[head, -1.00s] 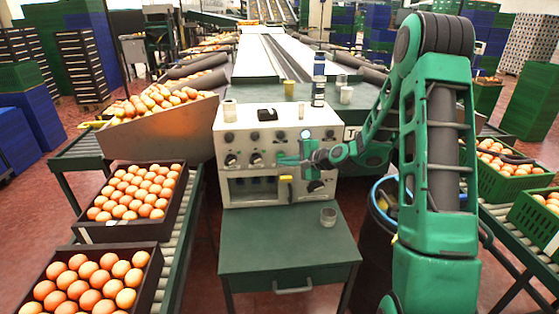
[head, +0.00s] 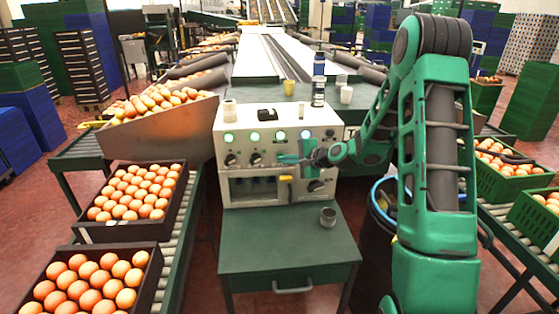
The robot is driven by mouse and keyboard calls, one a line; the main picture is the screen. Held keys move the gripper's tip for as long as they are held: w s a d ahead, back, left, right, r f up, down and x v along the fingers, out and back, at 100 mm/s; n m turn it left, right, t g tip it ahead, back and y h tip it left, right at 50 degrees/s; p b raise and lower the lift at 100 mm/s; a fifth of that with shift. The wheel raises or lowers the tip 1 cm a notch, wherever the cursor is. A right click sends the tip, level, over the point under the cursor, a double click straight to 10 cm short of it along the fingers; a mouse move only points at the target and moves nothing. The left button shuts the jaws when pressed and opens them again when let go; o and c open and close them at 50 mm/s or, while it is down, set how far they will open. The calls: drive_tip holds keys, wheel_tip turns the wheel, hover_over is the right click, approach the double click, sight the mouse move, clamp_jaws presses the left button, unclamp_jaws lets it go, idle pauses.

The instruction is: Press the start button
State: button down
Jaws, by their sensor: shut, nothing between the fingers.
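The white control box (head: 265,185) stands at the back of the green table. Its upper front has a row of round lights or buttons glowing green, such as the left one (head: 228,138) and the right one (head: 305,134). Dark knobs (head: 231,159) sit below them. No label shows which one is the start button. My gripper (head: 281,158) is shut and empty in front of the box's right half, pointing left. It hides part of the panel. I cannot tell whether it touches the panel.
A small grey cup (head: 328,216) stands on the green table (head: 285,255). A yellow cup (head: 289,87), a white cup (head: 346,95) and a bottle (head: 318,92) stand behind the box. The table's front is mostly clear.

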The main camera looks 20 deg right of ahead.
drive_tip(key=shift+s+a, duration=0.25)
drive_tip(key=shift+s, duration=0.65)
drive_tip(key=s, duration=0.2)
drive_tip(key=s+a, duration=0.1)
drive_tip(key=s, duration=0.2)
drive_tip(key=shift+a, duration=0.2)
idle(0.9)
